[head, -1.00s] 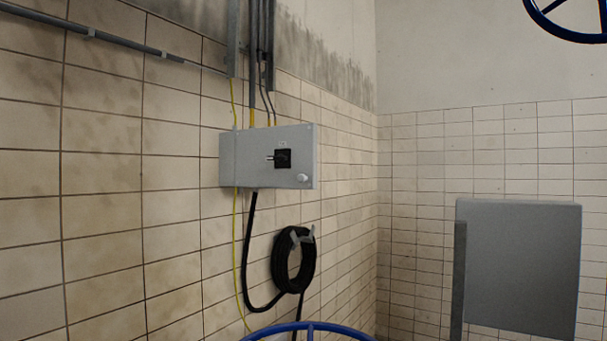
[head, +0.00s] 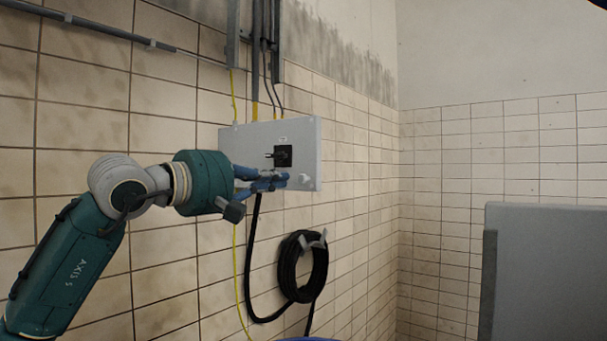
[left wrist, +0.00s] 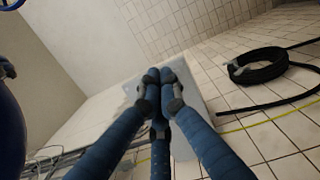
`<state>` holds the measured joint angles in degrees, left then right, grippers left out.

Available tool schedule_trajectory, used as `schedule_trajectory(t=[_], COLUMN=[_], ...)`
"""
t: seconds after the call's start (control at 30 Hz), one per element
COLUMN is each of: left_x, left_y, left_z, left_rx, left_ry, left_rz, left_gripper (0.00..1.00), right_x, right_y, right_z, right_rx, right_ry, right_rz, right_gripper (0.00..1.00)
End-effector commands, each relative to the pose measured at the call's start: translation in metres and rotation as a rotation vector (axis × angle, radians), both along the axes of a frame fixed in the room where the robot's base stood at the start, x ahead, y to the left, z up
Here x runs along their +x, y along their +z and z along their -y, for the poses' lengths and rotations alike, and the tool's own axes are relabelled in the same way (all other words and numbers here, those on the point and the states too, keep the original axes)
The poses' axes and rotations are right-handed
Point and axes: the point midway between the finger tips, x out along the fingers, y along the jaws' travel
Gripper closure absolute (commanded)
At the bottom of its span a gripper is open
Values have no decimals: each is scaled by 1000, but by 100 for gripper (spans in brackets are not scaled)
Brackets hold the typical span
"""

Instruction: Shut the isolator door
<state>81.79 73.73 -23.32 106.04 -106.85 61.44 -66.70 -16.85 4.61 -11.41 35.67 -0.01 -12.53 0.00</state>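The isolator (head: 225,140) is a grey box on the tiled wall, in the middle of the head view. Its door (head: 300,145) carries a black rotary switch (head: 283,156) and a pale round knob (head: 304,178) at the lower right. I cannot tell whether the door is fully shut. My left gripper (head: 282,180) is in front of the lower part of the door, just left of the knob. In the left wrist view its blue fingers (left wrist: 160,78) are drawn together, with the grey box (left wrist: 192,142) behind them. Contact with the door is unclear.
A coiled black cable (head: 303,265) hangs on a wall hook below the box. A yellow cable (head: 237,275) runs down the wall. Conduits (head: 257,60) rise above the box. A grey panel (head: 545,270) stands at the lower right.

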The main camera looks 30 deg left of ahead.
Motion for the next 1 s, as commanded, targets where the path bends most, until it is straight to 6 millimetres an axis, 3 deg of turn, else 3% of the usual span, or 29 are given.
schedule_trajectory(t=[0.03,0.1,0.27,0.5,0.8,1.0], left_x=[-9,-15,-9,36,96,118], left_y=[7,11,13,14,16,13], left_z=[-21,-39,-48,-44,-42,-41], left_rx=[29,52,65,61,62,62], left_ry=[58,109,135,131,130,130], left_rz=[2,-3,-10,-13,-11,-9], left_gripper=[100,100,100,100,100,100], right_x=[-1,-1,-5,-14,-10,-8], right_y=[0,0,5,23,51,62], right_z=[0,0,0,0,0,0], right_rx=[0,0,0,-1,-1,0], right_ry=[0,0,0,1,1,1], right_rz=[-1,-2,-6,-19,-15,-10], right_gripper=[60,60,60,60,60,60])
